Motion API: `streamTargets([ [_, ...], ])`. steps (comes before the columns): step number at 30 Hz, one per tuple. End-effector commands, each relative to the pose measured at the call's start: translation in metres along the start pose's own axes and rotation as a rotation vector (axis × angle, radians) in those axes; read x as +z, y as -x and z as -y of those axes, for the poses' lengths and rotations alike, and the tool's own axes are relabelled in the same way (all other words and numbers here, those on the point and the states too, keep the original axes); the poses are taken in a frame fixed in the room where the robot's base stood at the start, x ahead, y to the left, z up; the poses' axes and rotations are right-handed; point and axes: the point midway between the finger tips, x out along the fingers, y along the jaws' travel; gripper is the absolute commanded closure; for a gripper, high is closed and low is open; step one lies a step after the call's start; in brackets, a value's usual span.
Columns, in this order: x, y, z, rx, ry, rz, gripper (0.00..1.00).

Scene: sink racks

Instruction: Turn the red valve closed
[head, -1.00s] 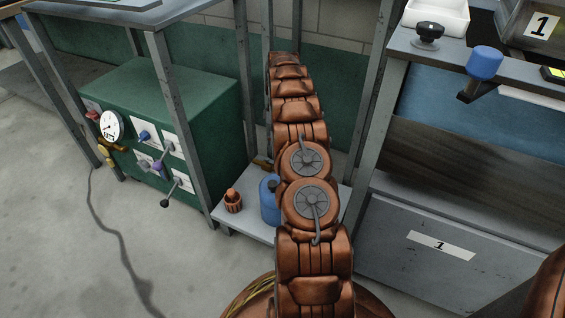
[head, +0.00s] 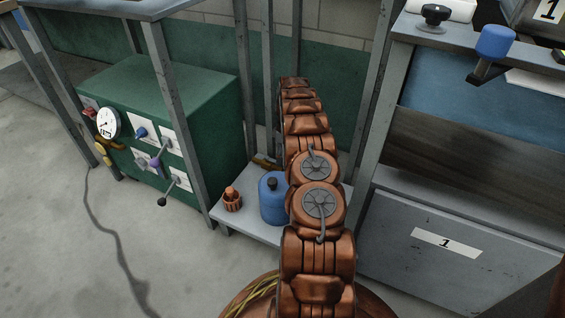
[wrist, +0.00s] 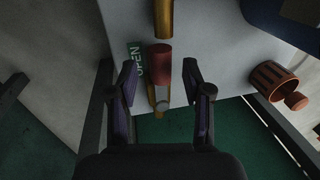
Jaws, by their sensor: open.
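In the wrist view, the red valve handle (wrist: 160,54) is a short red cylinder in line with a brass pipe (wrist: 163,18). A green label reading OPEN (wrist: 137,62) lies just left of it. My gripper (wrist: 159,68) is open, with one dark finger on each side of the handle. There are visible gaps between fingers and handle, and I cannot tell the depth between them. In the head view, a bit of brass (head: 264,163) shows at the back of the low shelf. My arm hides the red handle and my gripper there.
The low grey shelf (head: 250,228) holds a brown pot (head: 232,204) and a blue jug (head: 272,202) close to my arm. A green box (head: 205,95) with a gauge and levers stands left. Metal posts and a grey cabinet (head: 440,250) flank my arm.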

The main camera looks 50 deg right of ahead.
Motion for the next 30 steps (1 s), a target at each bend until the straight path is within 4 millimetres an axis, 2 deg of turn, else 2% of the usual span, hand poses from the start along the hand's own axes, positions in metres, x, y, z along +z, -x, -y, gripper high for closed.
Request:
streamTargets([
  [3, 0.0002, -0.0099, 0.0002, -0.001, 0.000, 0.001, 0.51],
  [11, 0.0000, -0.0103, 0.0007, -0.001, 0.000, 0.001, 0.51],
  [25, 0.0000, -0.0103, 0.0007, -0.001, 0.001, 0.001, 0.99],
  [30, 0.0000, -0.0103, 0.0007, -0.001, 0.001, 0.001, 1.00],
])
